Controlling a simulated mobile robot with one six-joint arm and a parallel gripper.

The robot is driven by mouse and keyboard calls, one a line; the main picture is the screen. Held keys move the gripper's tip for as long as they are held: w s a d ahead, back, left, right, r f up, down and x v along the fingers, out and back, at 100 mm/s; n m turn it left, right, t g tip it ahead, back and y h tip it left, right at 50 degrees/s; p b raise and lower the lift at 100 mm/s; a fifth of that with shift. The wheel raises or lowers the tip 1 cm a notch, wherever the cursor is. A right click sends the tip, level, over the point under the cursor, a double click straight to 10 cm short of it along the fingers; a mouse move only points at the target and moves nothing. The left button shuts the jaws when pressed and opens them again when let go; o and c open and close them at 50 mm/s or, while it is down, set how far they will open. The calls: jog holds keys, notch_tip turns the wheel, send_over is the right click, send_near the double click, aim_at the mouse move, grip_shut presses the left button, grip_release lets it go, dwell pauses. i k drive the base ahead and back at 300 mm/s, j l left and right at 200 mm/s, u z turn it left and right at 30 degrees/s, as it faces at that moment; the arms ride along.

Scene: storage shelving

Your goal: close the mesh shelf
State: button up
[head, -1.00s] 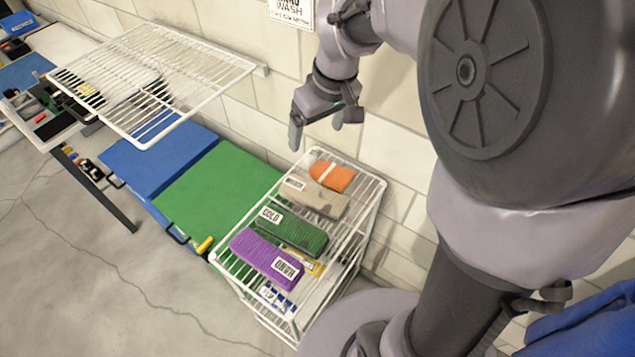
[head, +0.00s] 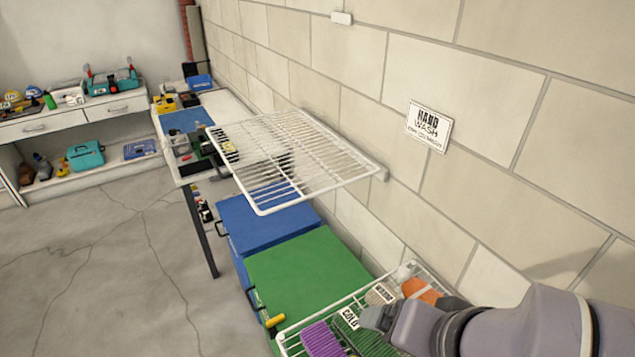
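The white mesh shelf (head: 290,160) sticks out from the block wall, roughly level, at the middle of the head view. It is a wire rack with a thick white rim, and its wall-side edge is by a small white bracket. My gripper (head: 375,318) is at the lower right, at the end of my grey arm, well below and to the right of the mesh shelf and apart from it. Its fingers are mostly hidden or merged with the wrist, so their opening does not show.
A blue-topped box (head: 258,222) and a green-topped box (head: 305,275) stand below the shelf. A white wire basket (head: 285,340) with folded cloths is near my gripper. A workbench (head: 235,108) lies beyond the shelf, drawers (head: 75,120) at the far left. Open floor is at left.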

aim_at(233, 173)
jog(key=j, duration=1.35)
jog(key=i+j, duration=0.2)
